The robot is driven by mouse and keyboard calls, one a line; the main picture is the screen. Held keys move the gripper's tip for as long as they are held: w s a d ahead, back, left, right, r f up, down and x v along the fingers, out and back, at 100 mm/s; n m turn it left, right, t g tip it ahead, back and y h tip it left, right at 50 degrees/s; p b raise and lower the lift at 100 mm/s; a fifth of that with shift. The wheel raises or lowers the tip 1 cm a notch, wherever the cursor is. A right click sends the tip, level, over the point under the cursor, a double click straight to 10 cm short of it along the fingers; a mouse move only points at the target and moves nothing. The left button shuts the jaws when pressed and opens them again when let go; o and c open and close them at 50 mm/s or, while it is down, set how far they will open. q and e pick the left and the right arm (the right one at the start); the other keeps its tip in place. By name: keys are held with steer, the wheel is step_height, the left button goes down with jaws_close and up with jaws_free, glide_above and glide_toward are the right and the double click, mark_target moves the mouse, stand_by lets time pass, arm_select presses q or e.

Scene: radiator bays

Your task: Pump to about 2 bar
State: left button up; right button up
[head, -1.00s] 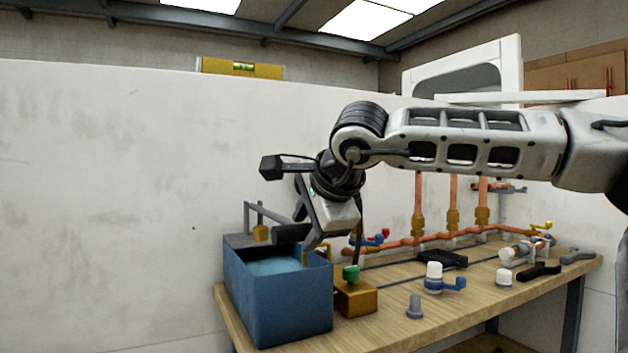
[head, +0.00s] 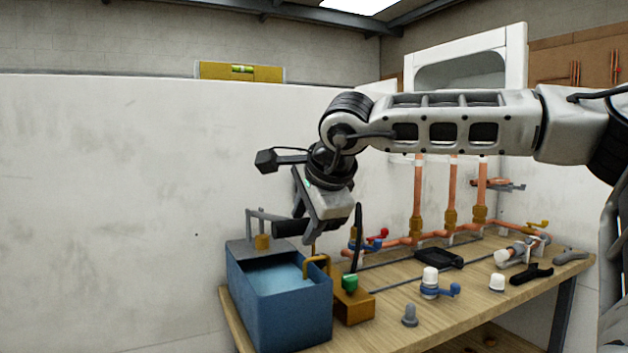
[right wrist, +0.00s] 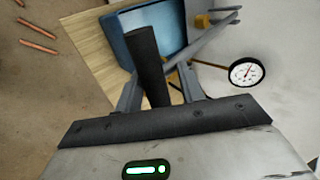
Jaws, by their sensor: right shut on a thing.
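The test pump is a blue open tank (head: 290,311) with water in it, at the left end of the bench. Its grey lever ends in a black grip (head: 290,228). My right gripper (head: 304,230) is shut on that grip, above the tank. In the right wrist view the grip (right wrist: 148,62) runs between both fingers, with the blue tank (right wrist: 180,30) beyond. The round white gauge (right wrist: 247,71) shows to the right; its numbers are too small to read. A brass block (head: 354,307) with a green knob (head: 349,283) stands beside the tank. My left gripper is out of view.
The wooden bench (head: 385,333) also bears a white-and-blue fitting (head: 440,285), a grey plug (head: 410,316), a white cap (head: 497,282) and black tools. Copper pipes (head: 418,200) rise behind. A yellow level (head: 240,71) lies on top of the white partition.

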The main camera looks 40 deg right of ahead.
steer(key=shift+d, duration=0.1)
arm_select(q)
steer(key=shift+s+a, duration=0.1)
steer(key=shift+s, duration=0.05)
arm_select(e)
steer(key=shift+f, duration=0.1)
steer(key=shift+g, duration=0.8)
steer(key=r+p, duration=0.2)
steer(key=p, duration=0.2)
steer(key=w+r+p, duration=0.1)
steer(key=r+p, duration=0.2)
steer(key=p, duration=0.2)
steer(key=shift+d+r, duration=0.1)
steer(key=shift+d, duration=0.05)
steer(key=p, duration=0.1)
steer(key=r+p, duration=0.1)
steer(key=shift+w+d+y+p, duration=0.1)
steer(key=shift+w+y+p, duration=0.2)
steer(key=shift+p, duration=0.05)
steer(key=shift+w+f+g, duration=0.1)
steer(key=shift+f+g, duration=0.05)
steer(key=shift+g, duration=0.15)
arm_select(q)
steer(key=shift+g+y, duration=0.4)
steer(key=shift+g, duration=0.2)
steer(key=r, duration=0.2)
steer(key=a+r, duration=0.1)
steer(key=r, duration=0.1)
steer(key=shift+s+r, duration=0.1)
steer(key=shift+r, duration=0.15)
